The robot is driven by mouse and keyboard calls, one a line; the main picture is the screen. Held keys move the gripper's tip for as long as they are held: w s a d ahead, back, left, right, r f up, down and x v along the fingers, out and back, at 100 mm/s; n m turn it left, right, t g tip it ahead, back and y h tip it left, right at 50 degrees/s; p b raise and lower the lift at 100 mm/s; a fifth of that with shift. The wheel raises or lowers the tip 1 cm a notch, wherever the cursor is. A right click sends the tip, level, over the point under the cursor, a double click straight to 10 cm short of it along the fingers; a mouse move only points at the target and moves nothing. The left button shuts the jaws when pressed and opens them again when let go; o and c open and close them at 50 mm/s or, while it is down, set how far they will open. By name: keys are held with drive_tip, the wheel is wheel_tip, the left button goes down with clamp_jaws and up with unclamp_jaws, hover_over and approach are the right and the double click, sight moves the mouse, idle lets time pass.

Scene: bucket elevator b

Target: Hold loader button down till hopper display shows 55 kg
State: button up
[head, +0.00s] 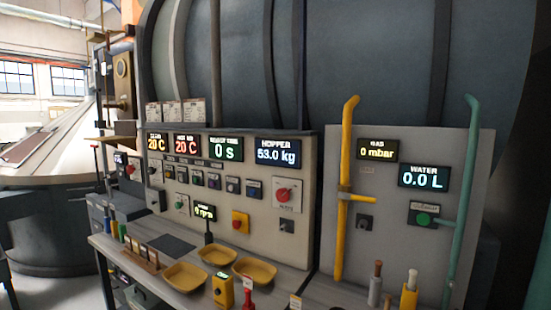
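The hopper display (278,152) is a dark screen at the upper right of the pale control panel (255,205). It reads 53.0 kg. Below the displays is a row of small dark buttons (214,181) with labels too small to read. I cannot tell which control is the loader button. My gripper is not in view, so I cannot see whether anything is pressing a button.
A red rotary switch (283,195) and a yellow-and-red button (240,222) are on the panel. Yellow trays (255,270) stand on the bench below. A yellow pipe (345,200) and green pipe (462,200) stick out at right, near the water display (424,178).

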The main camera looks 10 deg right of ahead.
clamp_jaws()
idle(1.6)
